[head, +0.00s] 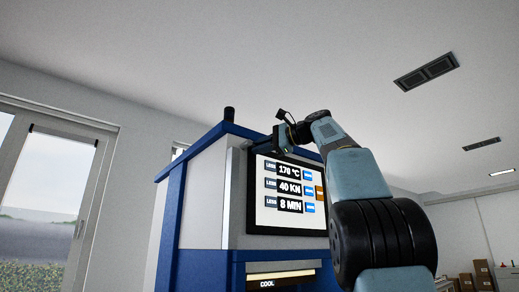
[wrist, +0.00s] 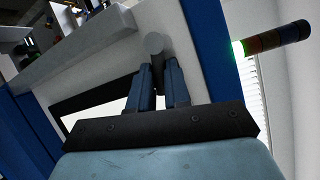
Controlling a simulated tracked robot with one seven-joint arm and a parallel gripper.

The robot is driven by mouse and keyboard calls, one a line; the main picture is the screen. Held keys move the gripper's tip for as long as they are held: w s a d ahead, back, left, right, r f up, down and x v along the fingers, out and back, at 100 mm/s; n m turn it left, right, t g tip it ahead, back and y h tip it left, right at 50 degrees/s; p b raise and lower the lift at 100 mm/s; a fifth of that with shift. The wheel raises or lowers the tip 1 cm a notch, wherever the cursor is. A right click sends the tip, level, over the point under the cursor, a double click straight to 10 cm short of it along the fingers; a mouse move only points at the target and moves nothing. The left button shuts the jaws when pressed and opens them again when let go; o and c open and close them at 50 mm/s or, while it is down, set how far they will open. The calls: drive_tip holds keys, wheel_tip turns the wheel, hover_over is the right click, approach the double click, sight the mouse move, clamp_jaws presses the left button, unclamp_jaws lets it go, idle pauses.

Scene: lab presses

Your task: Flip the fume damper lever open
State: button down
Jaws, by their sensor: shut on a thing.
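In the wrist view, a grey round-ended bar (wrist: 155,44), which looks like the fume damper lever, sits between the fingertips of my gripper (wrist: 158,72). The two blue fingers are closed on it. In the head view, my gripper (head: 268,146) is at the upper front of the blue and white press (head: 206,195), just above its screen. The lever cannot be made out in the head view, where my gripper and arm cover that spot. I cannot tell the lever's angle clearly.
The press screen (head: 288,222) shows temperature, force and time, with a lit COOL strip (head: 281,283) below. A signal light (wrist: 272,38), green at one end, sticks out from the press close to my gripper in the wrist view. Open air surrounds the press top.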

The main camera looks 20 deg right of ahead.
drive_tip(key=shift+a+n, duration=0.1)
drive_tip(key=shift+n, duration=0.2)
drive_tip(key=c, duration=1.4)
unclamp_jaws()
drive_tip(key=shift+s+a, duration=0.1)
drive_tip(key=shift+r, duration=0.1)
drive_tip(key=v, duration=1.3)
drive_tip(key=shift+s+d, duration=0.2)
drive_tip(key=shift+d, duration=0.15)
